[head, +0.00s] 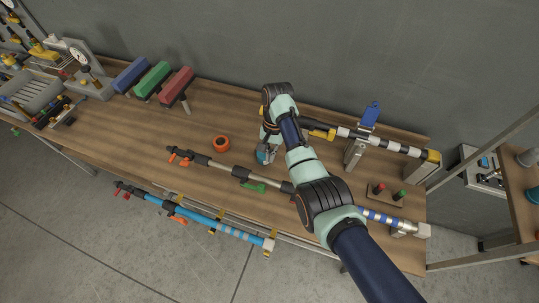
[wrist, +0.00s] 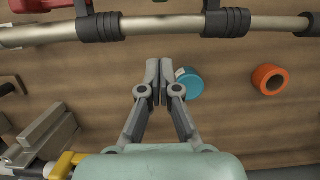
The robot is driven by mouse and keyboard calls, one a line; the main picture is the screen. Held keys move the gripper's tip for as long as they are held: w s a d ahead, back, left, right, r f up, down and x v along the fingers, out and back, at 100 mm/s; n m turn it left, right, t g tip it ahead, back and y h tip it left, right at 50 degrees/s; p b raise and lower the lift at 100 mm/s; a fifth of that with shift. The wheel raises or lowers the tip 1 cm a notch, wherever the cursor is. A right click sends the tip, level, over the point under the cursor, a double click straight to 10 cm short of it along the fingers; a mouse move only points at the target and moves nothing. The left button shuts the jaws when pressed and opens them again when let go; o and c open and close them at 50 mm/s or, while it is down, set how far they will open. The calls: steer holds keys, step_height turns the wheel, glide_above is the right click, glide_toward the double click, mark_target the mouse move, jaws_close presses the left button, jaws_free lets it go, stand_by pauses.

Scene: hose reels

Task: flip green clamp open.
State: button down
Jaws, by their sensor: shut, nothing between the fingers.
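The green clamp (head: 254,186) is on the thin pale bar (head: 222,168), near the middle of the table. Its handle hangs off the bar's near side, and whether it is open or shut is too small to tell. I cannot pick out the green clamp in the wrist view. My gripper (head: 267,158) is over the table just behind the bar, apart from the clamp. In the wrist view my gripper (wrist: 160,68) has its fingers together with nothing between them. The bar (wrist: 165,27) crosses beyond the fingertips, with black collars on it.
A teal round piece (wrist: 189,83) lies beside the fingertips, and an orange ring (head: 221,142) lies further off. Blue, green and red blocks stand at the back left.

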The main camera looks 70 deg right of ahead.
mark_target(253, 186)
steer(key=a+f, duration=0.2)
steer(key=f, duration=0.1)
steer(key=a+f+p, duration=0.1)
steer(key=a+f, duration=0.2)
steer(key=shift+w, duration=0.1)
steer(key=shift+a+f, duration=0.1)
steer(key=shift+a, duration=0.25)
steer(key=shift+a+p, duration=0.1)
steer(key=shift+p, duration=0.5)
